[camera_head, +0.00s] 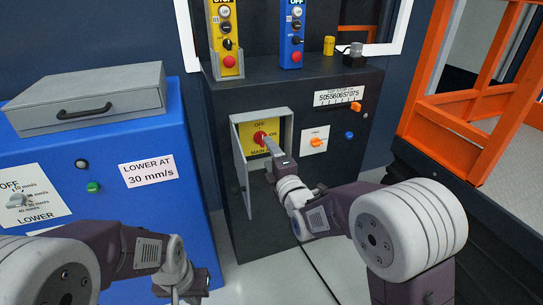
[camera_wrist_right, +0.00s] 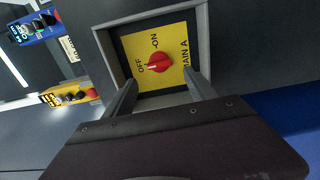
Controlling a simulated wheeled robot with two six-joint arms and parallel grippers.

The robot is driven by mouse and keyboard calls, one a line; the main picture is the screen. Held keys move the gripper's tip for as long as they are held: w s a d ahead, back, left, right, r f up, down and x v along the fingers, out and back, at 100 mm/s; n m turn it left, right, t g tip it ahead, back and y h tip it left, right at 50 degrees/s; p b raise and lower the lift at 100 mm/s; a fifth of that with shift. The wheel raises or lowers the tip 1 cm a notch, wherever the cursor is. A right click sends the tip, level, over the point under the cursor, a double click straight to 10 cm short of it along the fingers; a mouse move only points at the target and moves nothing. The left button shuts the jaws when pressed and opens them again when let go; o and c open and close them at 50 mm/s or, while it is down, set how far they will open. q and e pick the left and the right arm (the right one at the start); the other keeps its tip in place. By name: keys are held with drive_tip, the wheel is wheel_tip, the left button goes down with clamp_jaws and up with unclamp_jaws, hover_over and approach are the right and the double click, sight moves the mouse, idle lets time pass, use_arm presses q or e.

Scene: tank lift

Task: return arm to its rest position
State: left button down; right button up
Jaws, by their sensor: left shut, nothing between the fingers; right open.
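A red rotary switch (camera_wrist_right: 158,63) sits on a yellow plate marked OFF, ON and MAIN inside an open grey box (camera_head: 287,118). In the right wrist view its white mark lies on the side nearest OFF. My right gripper (camera_wrist_right: 162,90) is open, with its two fingers in front of the plate, below the knob in that view. It appears empty. In the head view the right gripper (camera_head: 270,144) overlaps the switch; whether it touches cannot be told. My left gripper (camera_head: 176,295) is shut and empty at the bottom edge, partly cut off, in front of the blue cabinet (camera_head: 135,215).
The box door (camera_head: 247,187) hangs open at the left. A yellow pendant (camera_head: 226,45) and a blue pendant (camera_head: 291,40) stand above. An orange knob (camera_head: 316,143) is right of the box. An orange frame (camera_head: 445,128) stands at right. A grey case (camera_head: 88,99) rests on the blue cabinet.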

drive_tip(key=shift+v, duration=1)
